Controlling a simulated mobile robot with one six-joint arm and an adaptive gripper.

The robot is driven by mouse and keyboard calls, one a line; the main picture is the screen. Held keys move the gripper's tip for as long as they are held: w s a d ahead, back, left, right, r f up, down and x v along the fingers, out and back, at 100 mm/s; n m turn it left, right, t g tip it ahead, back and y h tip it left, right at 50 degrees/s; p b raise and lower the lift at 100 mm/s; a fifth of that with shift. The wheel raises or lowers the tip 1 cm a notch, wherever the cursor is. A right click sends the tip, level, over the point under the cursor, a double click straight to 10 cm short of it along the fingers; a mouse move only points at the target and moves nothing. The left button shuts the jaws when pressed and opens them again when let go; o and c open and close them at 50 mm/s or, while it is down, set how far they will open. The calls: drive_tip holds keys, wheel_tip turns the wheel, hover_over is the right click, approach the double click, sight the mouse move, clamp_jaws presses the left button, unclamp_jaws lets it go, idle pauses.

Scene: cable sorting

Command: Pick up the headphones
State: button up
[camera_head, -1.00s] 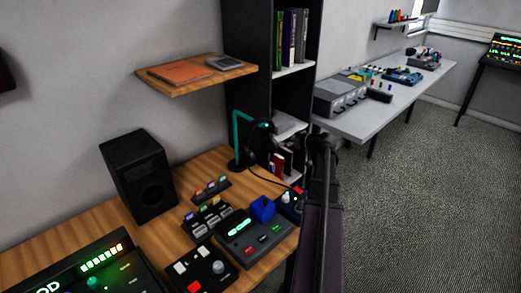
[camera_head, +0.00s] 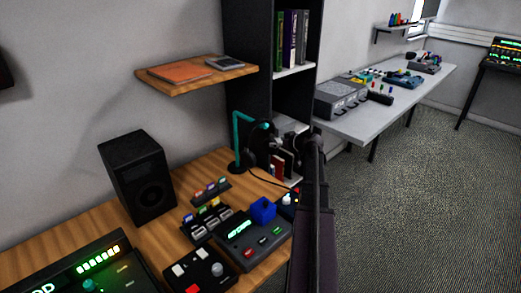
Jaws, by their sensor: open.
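The dark headphones (camera_head: 250,157) hang on a teal stand (camera_head: 237,140) at the back right of the wooden desk. A thin dark cable runs from them toward the right edge of the desk. My gripper (camera_head: 287,148) is a dark shape just right of the headphones, in front of the lower shelf, at the end of my dark arm. It is open, and there appears to be a gap between it and the headphones. Its fingers are small and hard to make out against the dark shelf. Part of the headphones blends into the dark background.
A dark bookshelf (camera_head: 247,40) stands behind the stand. A wooden wall shelf (camera_head: 180,86) hangs above the desk. A black speaker (camera_head: 137,175) and several control boxes, one with a blue block (camera_head: 263,209), crowd the desk. Clear carpet (camera_head: 410,200) lies to the right.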

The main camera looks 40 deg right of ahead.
drive_tip(key=shift+a+b+x, duration=0.15)
drive_tip(key=shift+b+x, duration=0.25)
drive_tip(key=shift+x, duration=0.7)
drive_tip(key=shift+a+b+x, duration=0.1)
drive_tip(key=shift+b+x, duration=0.3)
drive_tip(key=shift+x, duration=0.75)
drive_tip(key=shift+s+f, duration=0.1)
clamp_jaws()
